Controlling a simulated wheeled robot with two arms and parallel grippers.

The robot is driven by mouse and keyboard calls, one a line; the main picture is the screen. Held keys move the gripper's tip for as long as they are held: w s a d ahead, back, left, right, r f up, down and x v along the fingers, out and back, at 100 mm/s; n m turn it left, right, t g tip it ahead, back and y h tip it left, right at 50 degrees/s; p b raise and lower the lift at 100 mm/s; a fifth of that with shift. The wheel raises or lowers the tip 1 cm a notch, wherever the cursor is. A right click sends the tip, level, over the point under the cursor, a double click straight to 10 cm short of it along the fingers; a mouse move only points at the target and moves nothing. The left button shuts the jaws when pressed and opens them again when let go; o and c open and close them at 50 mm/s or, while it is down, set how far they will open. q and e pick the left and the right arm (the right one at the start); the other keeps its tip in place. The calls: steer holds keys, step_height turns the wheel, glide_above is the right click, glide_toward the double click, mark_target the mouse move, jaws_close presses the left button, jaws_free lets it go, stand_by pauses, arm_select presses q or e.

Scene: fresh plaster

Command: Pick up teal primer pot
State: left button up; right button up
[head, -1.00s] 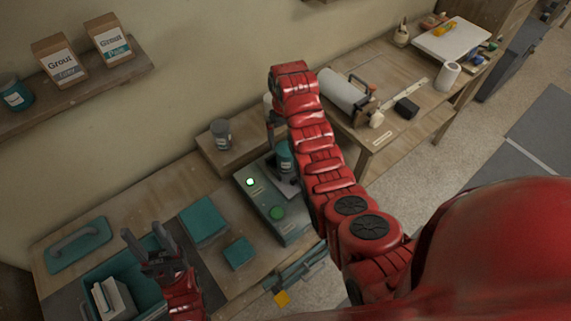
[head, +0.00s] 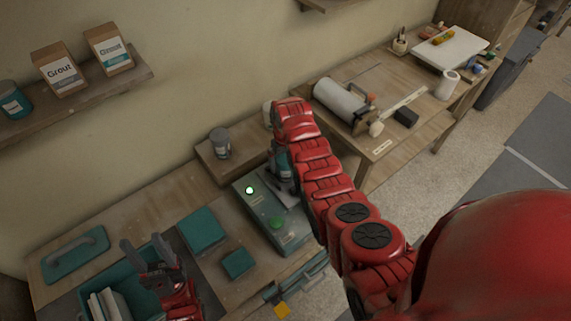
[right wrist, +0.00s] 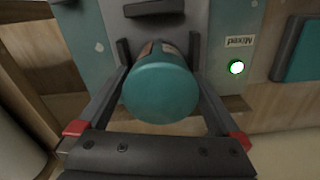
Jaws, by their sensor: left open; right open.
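The teal primer pot (right wrist: 160,88) sits at the mixing machine (right wrist: 103,42), its round teal end facing the right wrist camera. In the head view the pot is mostly hidden by my right arm and gripper. My right gripper (right wrist: 160,46) is open, with one finger on each side of the pot. I cannot tell whether the fingers touch it. The right gripper also shows in the head view (head: 280,165), at the machine. My left gripper (head: 142,243) is open and empty above the teal crate at lower left.
The machine has a lit green lamp (head: 249,190) and a "Mixed" label (right wrist: 239,41). A grey jar (head: 220,143) stands on a wooden riser behind it. A teal box (head: 238,263) lies to its left. Another teal-labelled pot (head: 14,100) stands on the wall shelf.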

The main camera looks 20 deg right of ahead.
steer(key=shift+f, duration=0.15)
steer(key=shift+c, duration=0.3)
steer(key=c, duration=1.4)
jaws_close()
